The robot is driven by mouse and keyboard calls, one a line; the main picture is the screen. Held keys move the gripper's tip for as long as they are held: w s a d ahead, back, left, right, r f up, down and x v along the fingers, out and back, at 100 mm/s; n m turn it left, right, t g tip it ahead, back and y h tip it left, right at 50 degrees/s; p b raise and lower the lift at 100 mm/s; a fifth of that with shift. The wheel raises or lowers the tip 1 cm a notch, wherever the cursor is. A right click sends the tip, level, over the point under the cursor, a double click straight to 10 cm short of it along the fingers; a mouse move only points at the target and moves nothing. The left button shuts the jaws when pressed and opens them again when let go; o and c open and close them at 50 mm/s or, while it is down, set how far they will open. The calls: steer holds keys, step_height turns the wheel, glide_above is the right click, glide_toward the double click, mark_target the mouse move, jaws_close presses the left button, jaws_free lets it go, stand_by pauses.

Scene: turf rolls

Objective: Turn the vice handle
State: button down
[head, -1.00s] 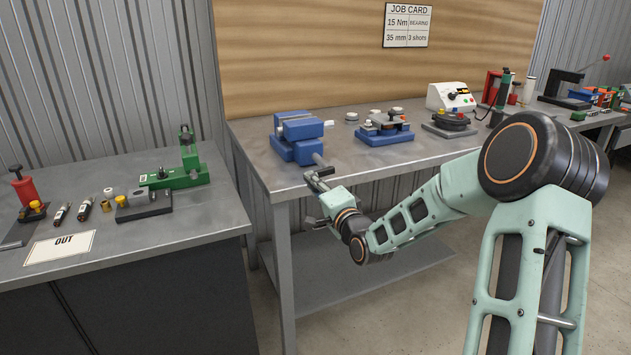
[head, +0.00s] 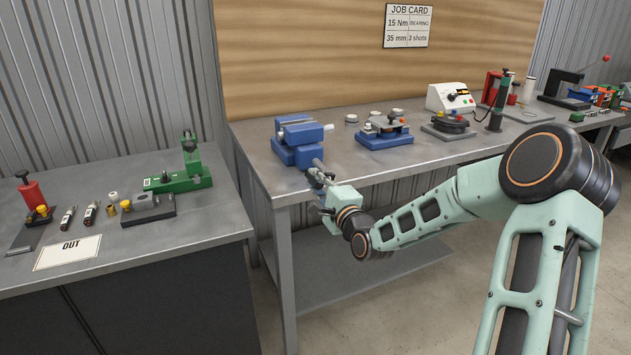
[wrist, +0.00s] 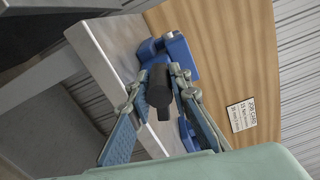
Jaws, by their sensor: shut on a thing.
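The blue vice (head: 299,141) stands on the front left corner of the grey bench, and its body also shows in the wrist view (wrist: 180,57). Its dark grey handle end (wrist: 159,92) points out over the bench's front edge toward my gripper. My gripper (head: 321,178) is at that handle, just off the front edge. In the wrist view my gripper's two fingers (wrist: 160,95) lie on either side of the dark handle and are shut on it. The exact finger contact is partly hidden by the fingers.
A second blue fixture (head: 384,134) stands right of the vice. The white-topped machine (head: 450,97) is farther right. A lower bench at left holds a green fixture (head: 186,172) and an OUT card (head: 68,252). Open floor lies in front of the bench.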

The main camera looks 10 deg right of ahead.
steer(key=shift+r, duration=0.15)
steer(key=c, duration=1.8)
jaws_free()
steer(key=shift+o, duration=0.2)
steer(key=v, duration=1.2)
